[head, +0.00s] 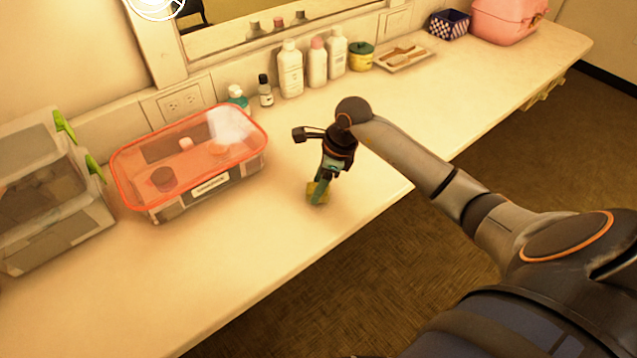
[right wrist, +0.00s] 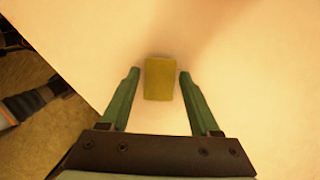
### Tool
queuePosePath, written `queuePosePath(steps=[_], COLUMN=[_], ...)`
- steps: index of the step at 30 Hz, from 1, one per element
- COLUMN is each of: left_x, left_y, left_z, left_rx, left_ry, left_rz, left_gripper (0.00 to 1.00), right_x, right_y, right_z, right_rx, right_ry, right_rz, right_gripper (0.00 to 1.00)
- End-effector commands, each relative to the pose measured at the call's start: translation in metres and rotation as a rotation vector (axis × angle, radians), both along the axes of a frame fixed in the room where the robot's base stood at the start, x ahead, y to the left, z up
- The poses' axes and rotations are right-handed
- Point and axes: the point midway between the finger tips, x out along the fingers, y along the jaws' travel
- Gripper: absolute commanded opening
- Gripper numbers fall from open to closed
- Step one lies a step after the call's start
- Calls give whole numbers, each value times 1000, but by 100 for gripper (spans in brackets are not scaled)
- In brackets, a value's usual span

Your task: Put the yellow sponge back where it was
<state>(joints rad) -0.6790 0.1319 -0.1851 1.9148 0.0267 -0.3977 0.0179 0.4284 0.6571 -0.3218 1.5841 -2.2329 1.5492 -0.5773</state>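The yellow sponge (head: 316,192) is near the front edge of the white counter (head: 270,260), partly hidden by my right gripper (head: 319,190) in the head view. In the right wrist view the sponge (right wrist: 159,79) shows whole, between the two green fingertips of the right gripper (right wrist: 159,73). The fingers are apart, with a narrow gap on each side of the sponge. The sponge appears to rest on the counter. My left gripper is not in view.
A clear box with a red-rimmed lid (head: 117,166) stands left of the gripper, with stacked clear bins (head: 45,200) farther left. White bottles (head: 290,70), a yellow jar (head: 361,58), a tray (head: 403,61), a patterned box (head: 449,24) and a pink case (head: 505,18) line the back.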

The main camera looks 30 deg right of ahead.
Motion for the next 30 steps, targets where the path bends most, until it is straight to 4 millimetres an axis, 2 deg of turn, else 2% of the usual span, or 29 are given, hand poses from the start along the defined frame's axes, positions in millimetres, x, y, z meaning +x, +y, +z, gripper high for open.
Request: queuePosePath(steps=[1, 3, 4, 14, 17, 24, 30], left_x=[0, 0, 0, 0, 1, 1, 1], left_y=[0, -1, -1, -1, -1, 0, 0], left_z=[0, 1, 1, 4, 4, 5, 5], left_rx=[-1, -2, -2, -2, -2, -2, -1], left_ry=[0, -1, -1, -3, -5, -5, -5], left_rz=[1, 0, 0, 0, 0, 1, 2], left_gripper=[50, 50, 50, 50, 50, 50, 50], right_x=[0, 0, 0, 0, -2, -12, -19], right_y=[0, 0, 0, 0, -4, -17, -24], right_z=[0, 0, 0, 6, 20, 71, 103], right_rx=[0, 1, 1, 1, 0, -3, -2], right_ry=[0, 1, 1, -2, -3, -5, -2], right_rz=[0, 0, 0, 0, -1, -1, -1], right_gripper=[70, 78, 78, 78, 78, 78, 78])
